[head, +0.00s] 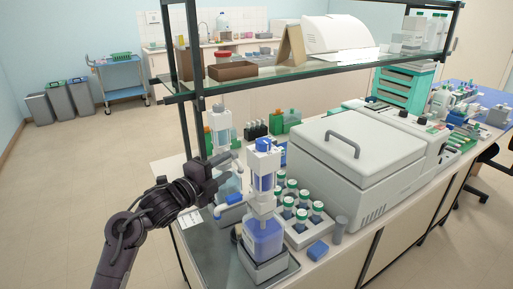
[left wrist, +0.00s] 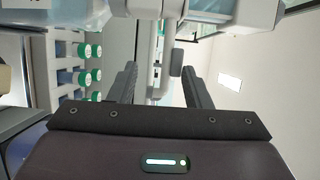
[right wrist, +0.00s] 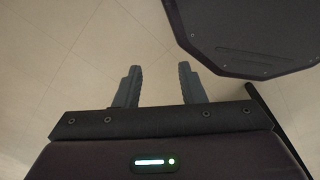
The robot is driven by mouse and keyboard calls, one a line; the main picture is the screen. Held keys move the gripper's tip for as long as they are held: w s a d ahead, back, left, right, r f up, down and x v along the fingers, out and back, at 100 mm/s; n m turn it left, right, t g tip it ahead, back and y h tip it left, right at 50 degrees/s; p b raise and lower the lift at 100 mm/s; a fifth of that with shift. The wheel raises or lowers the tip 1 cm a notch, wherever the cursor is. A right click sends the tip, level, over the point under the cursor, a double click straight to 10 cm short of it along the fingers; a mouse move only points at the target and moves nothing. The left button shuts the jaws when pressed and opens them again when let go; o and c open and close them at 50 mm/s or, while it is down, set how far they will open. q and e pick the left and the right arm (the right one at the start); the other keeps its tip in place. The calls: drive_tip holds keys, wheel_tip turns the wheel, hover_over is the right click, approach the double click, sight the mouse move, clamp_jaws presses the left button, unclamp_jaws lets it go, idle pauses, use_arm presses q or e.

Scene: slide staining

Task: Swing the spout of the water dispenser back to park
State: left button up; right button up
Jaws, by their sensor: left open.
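Two bottle-top dispensers stand at the near left end of the bench. The rear one, with a pale, clear-looking bottle, seems to be the water dispenser (head: 223,122); my arm partly covers it. The front dispenser (head: 263,165) has a blue-filled bottle (head: 264,240) and a spout (head: 230,203) pointing left. My left gripper (head: 228,168) is at the rear dispenser, just left of the front one. In the left wrist view the gripper (left wrist: 160,85) is open, with a white upright part and a grey knob (left wrist: 176,62) between and beyond its fingers. Contact cannot be told. My right gripper (right wrist: 160,85) is open and empty.
A rack of green-capped bottles (head: 300,235) and a large white lidded machine (head: 350,165) stand right of the dispensers. A glass shelf (head: 290,68) on dark posts runs above. A small blue block (head: 318,250) lies near the bench's front edge. Floor shows below my right gripper.

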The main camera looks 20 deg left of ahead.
sight(237, 154)
use_arm(q)
drive_tip(key=shift+w+r, duration=0.2)
drive_tip(key=shift+r, duration=0.25)
drive_tip(key=w, duration=0.1)
drive_tip(key=w+p, duration=0.1)
drive_tip(key=w+d+p, duration=0.1)
drive_tip(key=shift+r, duration=0.4)
drive_tip(key=x, duration=0.2)
drive_tip(key=shift+w+f+p, duration=0.25)
drive_tip(key=shift+p, duration=0.05)
drive_tip(key=shift+w, duration=0.15)
drive_tip(key=shift+d, duration=0.1)
drive_tip(key=c, duration=0.6)
drive_tip(key=shift+c, duration=1.4)
drive_tip(key=shift+f, duration=0.1)
clamp_jaws()
use_arm(e)
drive_tip(key=s+r, duration=0.2)
drive_tip(key=s, duration=0.1)
drive_tip(key=shift+s+r, duration=0.15)
drive_tip(key=shift+r, duration=0.2)
